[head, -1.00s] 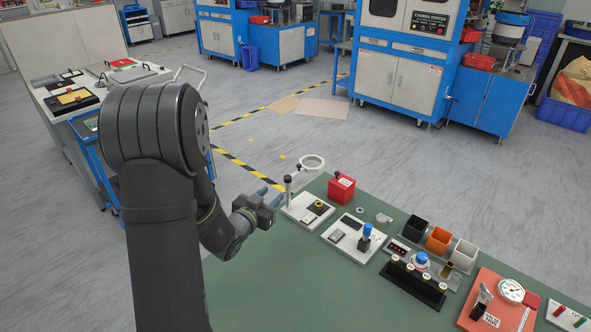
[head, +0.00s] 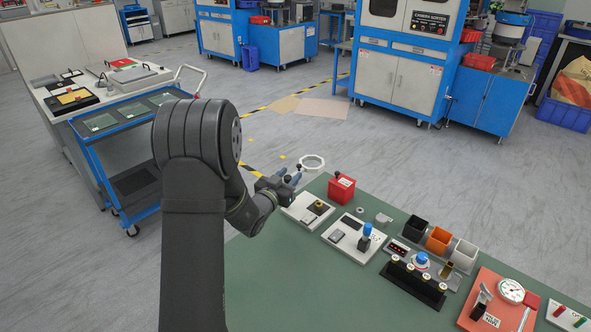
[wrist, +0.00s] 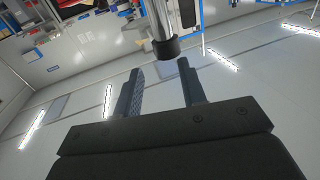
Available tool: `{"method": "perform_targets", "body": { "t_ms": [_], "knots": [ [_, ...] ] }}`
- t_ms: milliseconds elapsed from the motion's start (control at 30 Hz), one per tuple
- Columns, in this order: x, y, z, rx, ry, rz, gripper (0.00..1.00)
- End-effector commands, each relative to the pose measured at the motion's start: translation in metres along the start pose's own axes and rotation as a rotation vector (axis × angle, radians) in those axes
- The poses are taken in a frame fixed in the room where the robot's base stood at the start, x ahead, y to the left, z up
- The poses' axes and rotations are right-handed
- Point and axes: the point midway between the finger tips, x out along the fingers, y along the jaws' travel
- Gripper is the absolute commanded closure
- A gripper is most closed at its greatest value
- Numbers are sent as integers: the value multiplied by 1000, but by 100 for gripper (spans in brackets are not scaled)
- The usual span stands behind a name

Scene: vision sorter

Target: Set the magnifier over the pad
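The magnifier (head: 312,161) is a pale ring lens on an arm, at the back left edge of the green bench in the head view. Its post is mostly hidden behind my gripper. The pad (head: 318,206) is a small dark square with a yellowish mark on a white base plate (head: 302,212). The ring is behind the pad, not above it. My gripper (head: 289,176) is close to the post and a small dark knob (head: 298,167). In the wrist view my gripper (wrist: 160,68) is open, with a black-ended cylinder (wrist: 166,47) just beyond the fingertips.
A red box (head: 341,189) stands right of the base plate. A white plate with a blue-topped knob (head: 367,231) is farther right, then black, orange and white bins. The bench's left front (head: 265,285) is clear. A blue cart (head: 125,150) stands on the floor at left.

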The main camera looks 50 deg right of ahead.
Motion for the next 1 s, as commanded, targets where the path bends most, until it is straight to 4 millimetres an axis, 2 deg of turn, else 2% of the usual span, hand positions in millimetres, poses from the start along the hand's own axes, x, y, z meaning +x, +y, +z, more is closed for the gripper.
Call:
{"method": "perform_targets", "body": {
  "t_ms": [100,233,400,633,667,833,1000],
  "knots": [
    [22,0,0,-1,1,0,62],
    [36,0,0,0,0,0,62],
    [45,0,0,0,-1,-1,62],
    [45,0,0,0,-1,-1,62],
    [45,0,0,0,-1,-1,64],
    [45,0,0,0,-1,-1,98],
    [45,0,0,0,-1,-1,100]
  ]
}}
